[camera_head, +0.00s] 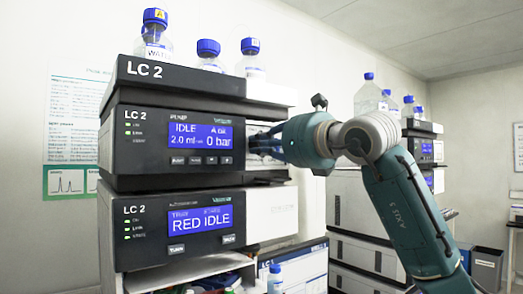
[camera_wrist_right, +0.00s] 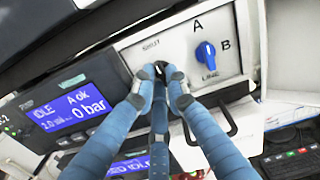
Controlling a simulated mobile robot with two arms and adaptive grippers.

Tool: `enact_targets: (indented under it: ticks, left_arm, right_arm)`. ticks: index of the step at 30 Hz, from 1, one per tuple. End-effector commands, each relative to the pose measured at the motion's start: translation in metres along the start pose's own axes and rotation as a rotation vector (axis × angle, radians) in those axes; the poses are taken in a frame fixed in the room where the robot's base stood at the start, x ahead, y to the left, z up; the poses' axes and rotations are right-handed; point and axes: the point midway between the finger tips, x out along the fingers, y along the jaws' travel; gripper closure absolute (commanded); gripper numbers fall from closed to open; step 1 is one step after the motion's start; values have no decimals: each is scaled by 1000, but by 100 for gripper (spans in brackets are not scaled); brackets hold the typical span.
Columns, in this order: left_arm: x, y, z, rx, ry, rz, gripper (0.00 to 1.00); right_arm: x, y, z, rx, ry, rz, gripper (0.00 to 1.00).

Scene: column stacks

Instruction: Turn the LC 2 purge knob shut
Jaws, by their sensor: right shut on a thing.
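The LC 2 stack (camera_head: 155,125) stands left of centre in the head view. Its pump module has a lit blue screen (camera_head: 200,136) reading IDLE and 0 bar. My right gripper (camera_head: 262,143) is at the panel just right of that screen. In the right wrist view its blue fingers (camera_wrist_right: 160,76) are closed around a small dark purge knob (camera_wrist_right: 149,71), below the printed word SHUT. The fingers cover most of the knob, so its turn angle cannot be told. My left gripper is not in view.
A blue selector knob (camera_wrist_right: 205,54) marked A, B and LINE sits close to the right of the fingers. Blue-capped bottles (camera_head: 208,53) stand on top of the stack. A second stack (camera_head: 420,150) is behind my right arm.

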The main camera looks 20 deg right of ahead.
Motion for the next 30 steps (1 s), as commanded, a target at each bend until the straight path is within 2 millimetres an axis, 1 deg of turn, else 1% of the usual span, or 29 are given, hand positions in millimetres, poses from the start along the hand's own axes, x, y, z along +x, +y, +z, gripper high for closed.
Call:
enact_targets:
  ticks: [9,23,24,27,30]
  left_arm:
    - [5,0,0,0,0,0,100]
    - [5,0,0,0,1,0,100]
    - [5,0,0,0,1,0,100]
    - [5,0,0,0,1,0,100]
    - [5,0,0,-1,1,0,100]
  right_arm:
    - [0,0,0,98,2,1,100]
    - [0,0,0,112,2,0,100]
    - [0,0,0,112,2,0,85]
    - [0,0,0,111,1,0,68]
    - [0,0,0,111,1,0,68]
